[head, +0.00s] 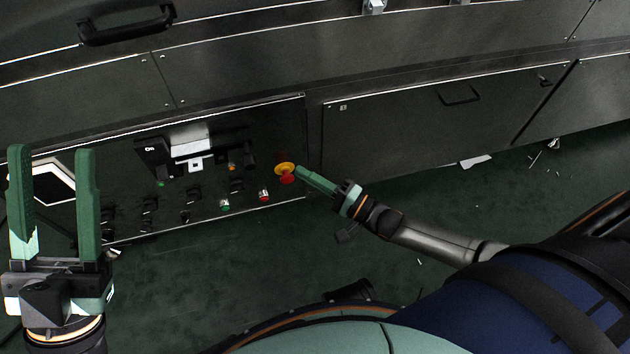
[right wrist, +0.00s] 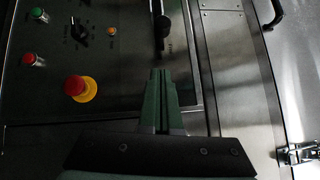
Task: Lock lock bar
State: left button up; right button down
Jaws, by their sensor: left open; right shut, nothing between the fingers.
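My left gripper (head: 52,152) is open and empty at the left of the head view, in front of the control panel (head: 285,120). My right gripper (head: 300,170) is shut with nothing in it, its fingertips by the red and yellow emergency stop button (head: 287,174). The right wrist view shows its closed fingers (right wrist: 162,75) to the right of that button (right wrist: 78,88) and below a dark upright lever (right wrist: 160,30). I cannot tell from these frames which part is the lock bar. A pale bracket with a black piece (head: 190,145) sits on the panel's upper part.
Small knobs and buttons, including a red one (head: 264,195) and a green one (head: 225,204), line the panel. A screen (head: 52,183) is partly behind my left gripper. A metal latch (right wrist: 298,154) sits at the right wrist view's edge. The green floor (head: 230,270) before the panel is mostly clear.

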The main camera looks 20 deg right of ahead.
pick_arm(q)
jog(key=f+b, duration=0.1)
jog(key=f, duration=0.1)
jog(key=shift+w+d+f+b, duration=0.1)
jog(key=shift+d+f+b, duration=0.1)
jog(key=shift+f+b, duration=0.15)
pick_arm(e)
jog(key=w+a+r, duration=0.1)
jog(key=w+a, duration=0.3)
jog(key=a, duration=0.2)
jog(key=shift+w+a, duration=0.3)
jog(key=shift+w, duration=0.1)
pick_arm(q)
jog(key=shift+a+r, duration=0.15)
pick_arm(e)
jog(key=shift+a+r, duration=0.1)
jog(key=shift+a, duration=0.05)
